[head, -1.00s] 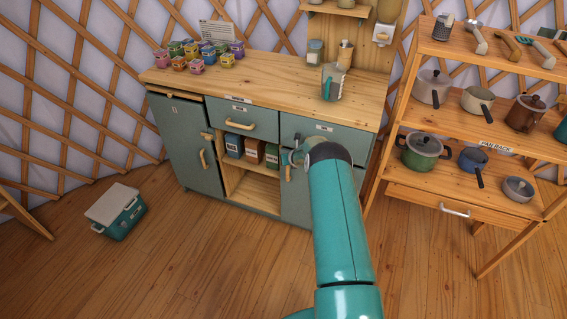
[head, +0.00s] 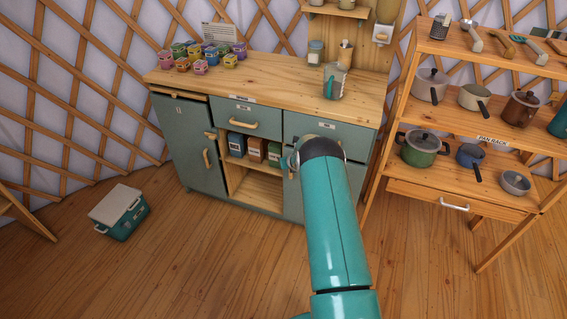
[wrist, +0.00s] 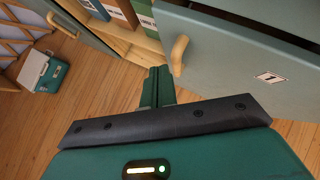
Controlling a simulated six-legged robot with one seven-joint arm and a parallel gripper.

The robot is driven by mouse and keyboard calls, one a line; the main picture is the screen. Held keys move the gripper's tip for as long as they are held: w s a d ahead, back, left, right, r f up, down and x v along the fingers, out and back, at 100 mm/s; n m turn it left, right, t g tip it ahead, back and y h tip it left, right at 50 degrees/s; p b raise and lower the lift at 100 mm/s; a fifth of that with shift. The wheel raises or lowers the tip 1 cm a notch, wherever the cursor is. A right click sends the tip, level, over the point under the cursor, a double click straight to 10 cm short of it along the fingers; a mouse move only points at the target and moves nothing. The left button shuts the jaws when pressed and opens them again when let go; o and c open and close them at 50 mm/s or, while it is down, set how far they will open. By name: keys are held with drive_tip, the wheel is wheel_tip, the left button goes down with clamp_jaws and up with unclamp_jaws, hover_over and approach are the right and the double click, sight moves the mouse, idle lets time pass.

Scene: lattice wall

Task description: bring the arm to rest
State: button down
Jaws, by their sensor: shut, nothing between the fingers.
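My gripper (wrist: 158,88) shows in the wrist view with its green fingers together and nothing between them. Its fingertips are beside the pale wooden handle (wrist: 179,53) of a grey-green cabinet front (wrist: 235,60) with a numbered label. I cannot tell how far the fingers are from that front; no contact shows. In the head view my teal arm reaches forward to the cabinet's right part, and its far end hides the gripper.
A pan rack (head: 440,190) stands to the right. A teal cooler box (head: 120,212) sits on the floor at left. The floor between is clear.

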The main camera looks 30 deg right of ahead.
drive_tip(key=s+a+r+n+y, duration=0.1)
drive_tip(key=a+r+n, duration=0.2)
drive_tip(key=a+r, duration=0.35)
drive_tip(key=s+a+r+n+t+y, duration=0.1)
drive_tip(key=a+r+n, duration=0.15)
drive_tip(key=r, duration=0.65)
drive_tip(key=s+a+r+n+y, duration=0.1)
drive_tip(key=s+a+r+n, duration=0.1)
drive_tip(key=a+r, duration=0.4)
drive_tip(key=s+a+r+n+y, duration=0.2)
drive_tip(key=s+a+r+n, duration=0.35)
drive_tip(key=r, duration=0.35)
drive_tip(key=s+a+r+n+y, duration=0.2)
drive_tip(key=s+a+r+n, duration=0.2)
drive_tip(key=a+r+n, duration=0.3)
drive_tip(key=s+a+r+n+g, duration=0.25)
drive_tip(key=s+r+n, duration=0.2)
drive_tip(key=s, duration=0.35)
drive_tip(key=s+a+r+n+g, duration=0.1)
drive_tip(key=s+a+r+n, duration=0.3)
drive_tip(key=s, duration=0.5)
drive_tip(key=s+d+f+n+h, duration=0.1)
drive_tip(key=s+d+n+h, duration=0.1)
drive_tip(key=s+n, duration=0.3)
drive_tip(key=s+d+f+n+g+h, duration=0.1)
drive_tip(key=s+n, duration=0.4)
drive_tip(key=s, duration=0.8)
drive_tip(key=shift+d+h, duration=0.8)
drive_tip(key=shift+h, duration=0.2)
